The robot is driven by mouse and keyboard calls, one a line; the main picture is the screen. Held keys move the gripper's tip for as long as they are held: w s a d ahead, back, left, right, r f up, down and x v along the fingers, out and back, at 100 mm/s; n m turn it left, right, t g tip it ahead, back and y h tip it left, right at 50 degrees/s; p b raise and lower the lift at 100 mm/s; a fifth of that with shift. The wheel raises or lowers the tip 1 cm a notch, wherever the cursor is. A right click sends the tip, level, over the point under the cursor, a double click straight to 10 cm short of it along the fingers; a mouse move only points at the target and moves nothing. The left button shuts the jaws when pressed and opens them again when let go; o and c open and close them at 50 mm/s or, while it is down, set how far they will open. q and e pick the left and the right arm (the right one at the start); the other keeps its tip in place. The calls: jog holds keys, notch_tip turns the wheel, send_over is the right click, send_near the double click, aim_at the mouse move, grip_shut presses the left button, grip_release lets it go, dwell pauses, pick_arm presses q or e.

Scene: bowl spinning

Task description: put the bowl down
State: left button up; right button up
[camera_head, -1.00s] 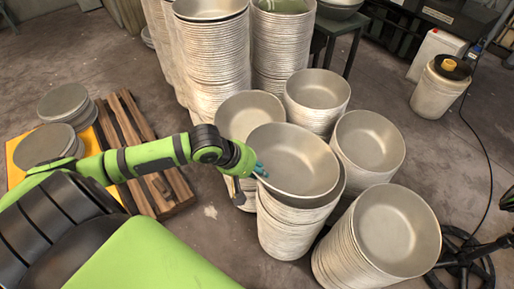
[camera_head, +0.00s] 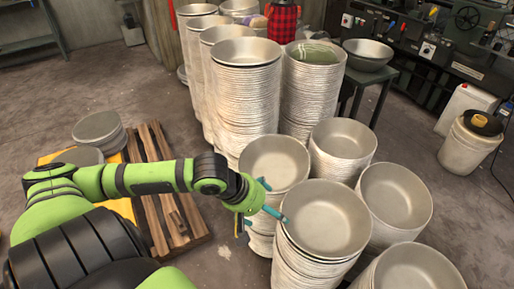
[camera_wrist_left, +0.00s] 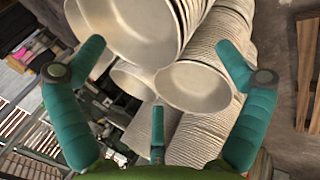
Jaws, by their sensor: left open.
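The bowl (camera_head: 327,214) is a wide grey metal bowl. It rests on top of the front middle stack of bowls (camera_head: 300,268), nearly level and nested with the bowls under it. My left gripper (camera_head: 274,201) has teal fingers, spread open and empty. It is just left of the bowl's rim, between that stack and the stack behind it; one fingertip looks close to the rim, and I cannot tell if it touches. In the left wrist view, the open fingers (camera_wrist_left: 160,80) face stacked bowls (camera_wrist_left: 195,85), with nothing between them. My right gripper is out of view.
More bowl stacks stand close behind (camera_head: 275,160) and to the right (camera_head: 397,195). Tall stacks (camera_head: 245,85) rise at the back. A wooden pallet (camera_head: 165,200) lies on the floor at left. A white bucket (camera_head: 468,145) stands at right. Some floor between pallet and stacks is clear.

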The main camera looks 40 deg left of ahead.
pick_arm(q)
jog(key=shift+v, duration=2.95)
jog(key=shift+d, duration=0.1)
